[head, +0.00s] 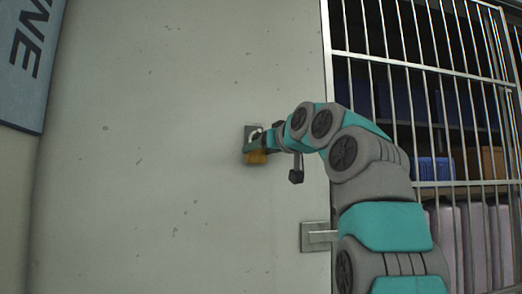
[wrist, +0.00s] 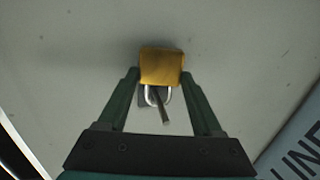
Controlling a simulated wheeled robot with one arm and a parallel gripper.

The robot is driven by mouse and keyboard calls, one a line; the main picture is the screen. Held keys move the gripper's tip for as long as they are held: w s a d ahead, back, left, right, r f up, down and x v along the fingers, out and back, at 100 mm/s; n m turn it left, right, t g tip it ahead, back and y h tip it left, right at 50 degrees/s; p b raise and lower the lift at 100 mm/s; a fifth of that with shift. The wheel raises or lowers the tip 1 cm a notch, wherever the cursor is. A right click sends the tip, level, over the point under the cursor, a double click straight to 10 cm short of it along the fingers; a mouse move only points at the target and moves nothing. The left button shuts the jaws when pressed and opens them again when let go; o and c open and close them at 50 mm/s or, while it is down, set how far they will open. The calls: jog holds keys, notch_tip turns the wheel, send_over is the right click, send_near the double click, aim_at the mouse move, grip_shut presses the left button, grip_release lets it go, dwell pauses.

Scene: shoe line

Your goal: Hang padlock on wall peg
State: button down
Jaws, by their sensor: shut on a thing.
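The padlock has a brass body (wrist: 162,66) and a silver shackle (wrist: 147,97). In the head view the padlock (head: 257,158) is close to the pale wall, body down and shackle up. My gripper (wrist: 160,78) is shut on the body, one finger on each side; in the head view my gripper (head: 262,146) is at the wall. The wall peg (wrist: 163,112) is a thin dark rod that appears inside the shackle loop and crosses in front of its bow in the wrist view. Its grey backing plate (head: 251,131) shows just above the padlock.
The pale wall panel (head: 150,150) is otherwise bare around the peg. A barred cage (head: 440,70) with shelves and bins stands at the right. A grey latch plate (head: 312,237) is lower down at the panel's edge. A blue sign (head: 28,55) hangs at upper left.

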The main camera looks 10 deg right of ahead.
grip_release()
jog(key=shift+s, duration=0.1)
jog(key=b+v, duration=0.2)
jog(key=v, duration=0.6)
jog(key=a+f+m+g, duration=0.1)
jog(key=a+f+g, duration=0.15)
jog(key=f, duration=0.75)
jog(key=a+f+m+g, duration=0.1)
jog(key=f+g, duration=0.2)
jog(key=f, duration=0.7)
jog(key=s+a+f+g+h, duration=0.1)
jog(key=s+f+g, duration=0.15)
jog(key=f, duration=0.65)
jog(key=s+a+f+g+h, duration=0.15)
jog(key=s+f, duration=0.25)
jog(key=f, duration=0.5)
jog(key=s+d+f+m+g+h, duration=0.1)
jog(key=s+f+g, duration=0.8)
jog(key=s+f, duration=1.9)
jog(key=s+d+h, duration=0.1)
jog(key=s+d, duration=0.1)
jog(key=s, duration=0.1)
jog(key=shift+f, duration=0.2)
